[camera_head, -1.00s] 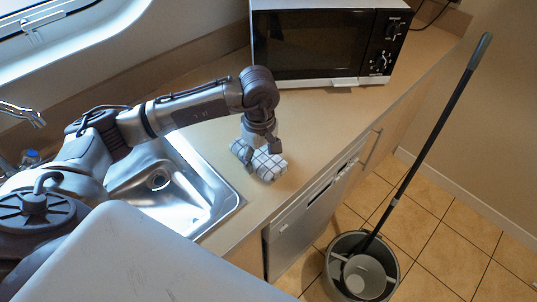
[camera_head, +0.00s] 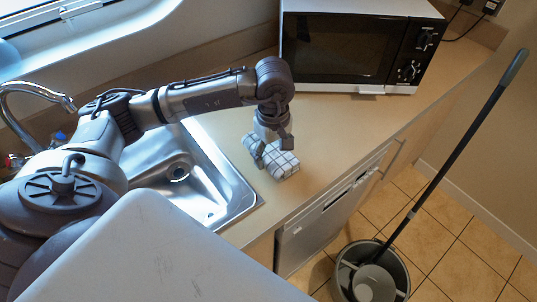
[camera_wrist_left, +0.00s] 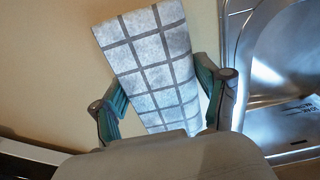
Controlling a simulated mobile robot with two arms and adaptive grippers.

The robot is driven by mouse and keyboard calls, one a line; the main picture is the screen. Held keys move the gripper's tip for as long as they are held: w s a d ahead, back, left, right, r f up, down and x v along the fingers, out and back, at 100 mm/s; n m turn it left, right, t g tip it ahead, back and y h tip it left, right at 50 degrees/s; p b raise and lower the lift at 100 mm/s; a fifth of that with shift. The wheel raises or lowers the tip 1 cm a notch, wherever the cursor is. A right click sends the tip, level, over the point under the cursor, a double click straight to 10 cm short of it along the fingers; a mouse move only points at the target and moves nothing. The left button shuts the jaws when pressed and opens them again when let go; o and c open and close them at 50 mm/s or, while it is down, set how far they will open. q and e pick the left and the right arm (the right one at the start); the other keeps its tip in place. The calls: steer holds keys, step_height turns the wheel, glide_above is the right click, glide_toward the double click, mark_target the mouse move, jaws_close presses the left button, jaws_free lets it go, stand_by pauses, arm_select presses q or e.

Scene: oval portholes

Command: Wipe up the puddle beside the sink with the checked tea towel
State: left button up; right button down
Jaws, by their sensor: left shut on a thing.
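The checked tea towel (camera_head: 282,166) is a folded white-grey bundle with dark grid lines. It is at the worktop beside the sink (camera_head: 243,207), on its right side; I cannot tell whether it presses on the surface. My left gripper (camera_head: 271,146) points down and is shut on it. In the left wrist view the towel (camera_wrist_left: 150,62) lies between the two green-grey fingers of my left gripper (camera_wrist_left: 166,103), and the sink rim (camera_wrist_left: 228,70) is at the right. I cannot make out the puddle. My right gripper is not in view.
A microwave (camera_head: 345,48) stands at the back of the worktop (camera_head: 335,130), with clear surface before it. A tap (camera_head: 40,92) rises at the left. A grey bucket (camera_head: 372,275) with a mop (camera_head: 455,150) stands on the tiled floor, past the dishwasher (camera_head: 325,222).

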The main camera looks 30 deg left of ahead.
arm_select(q)
steer(key=w+d+r+p, duration=0.1)
steer(key=r, duration=0.1)
steer(key=d+r, duration=0.1)
steer(key=r, duration=0.1)
steer(key=w+d+r+p, duration=0.1)
steer(key=r, duration=0.2)
steer(key=shift+w+p, duration=0.3)
steer(key=shift+s+f, duration=0.1)
steer(key=shift+f, duration=0.05)
